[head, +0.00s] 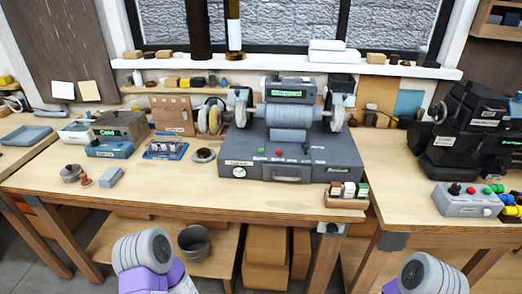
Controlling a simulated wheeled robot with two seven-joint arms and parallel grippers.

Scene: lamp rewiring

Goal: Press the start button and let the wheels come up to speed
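A bench grinder (290,112) with a grey motor body stands on a wide grey base (250,172) in the middle of the bench. Pale wheels sit at both ends, a left wheel (240,112) and a right wheel (338,115). The base top carries a small green button (262,151), a red button (278,152) and a dark knob or lever. Their labels are too small to read. A single still picture does not show whether the wheels turn. Grey and purple parts of my arms show at the bottom edge; neither gripper is in view.
A block rack (346,196) sits at the bench's front edge, right of the base. A control box (466,200) with coloured buttons and a dark machine (470,125) stand on the right bench. A blue tray (165,149) and small boxes lie left. Bare bench lies before the grinder.

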